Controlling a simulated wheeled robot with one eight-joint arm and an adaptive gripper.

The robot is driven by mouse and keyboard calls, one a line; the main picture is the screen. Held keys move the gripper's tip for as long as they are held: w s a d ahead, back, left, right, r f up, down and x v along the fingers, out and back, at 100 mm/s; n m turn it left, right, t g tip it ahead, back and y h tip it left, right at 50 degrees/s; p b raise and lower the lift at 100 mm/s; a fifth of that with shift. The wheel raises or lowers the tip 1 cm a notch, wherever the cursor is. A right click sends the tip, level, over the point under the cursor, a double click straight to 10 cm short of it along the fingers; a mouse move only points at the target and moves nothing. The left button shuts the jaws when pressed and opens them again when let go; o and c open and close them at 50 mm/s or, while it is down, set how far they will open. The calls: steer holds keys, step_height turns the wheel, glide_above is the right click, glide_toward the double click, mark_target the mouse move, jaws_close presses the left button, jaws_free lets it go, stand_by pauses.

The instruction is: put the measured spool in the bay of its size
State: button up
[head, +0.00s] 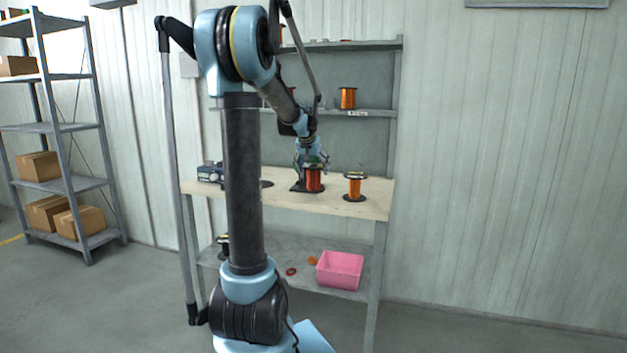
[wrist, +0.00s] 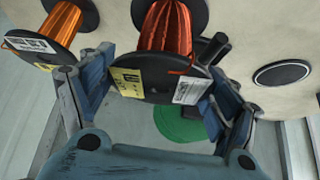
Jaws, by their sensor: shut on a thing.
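A copper-wound spool with black flanges (head: 313,180) is at the bench top below my gripper (head: 311,162). In the wrist view the spool's winding (wrist: 166,28) and near flange, with a yellow and a white label, sit between the fingers of my gripper (wrist: 158,80), which is shut on it. I cannot tell whether the spool touches the bench. A second, lighter orange spool (head: 355,187) stands on the bench to the right. It also shows at the upper left of the wrist view (wrist: 60,25). Labels are too small to read.
The wooden bench (head: 375,207) has a back rack with another orange spool (head: 347,98) above a small shelf label (head: 357,113). A pink bin (head: 340,269) stands on the lower shelf. The wrist view shows a black round disc (wrist: 282,73) and a green disc (wrist: 180,125).

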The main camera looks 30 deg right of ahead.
mark_target(313, 176)
steer(key=shift+f, duration=2)
steer(key=o, duration=1.8)
steer(key=v, duration=1.2)
steer(key=shift+r, duration=0.1)
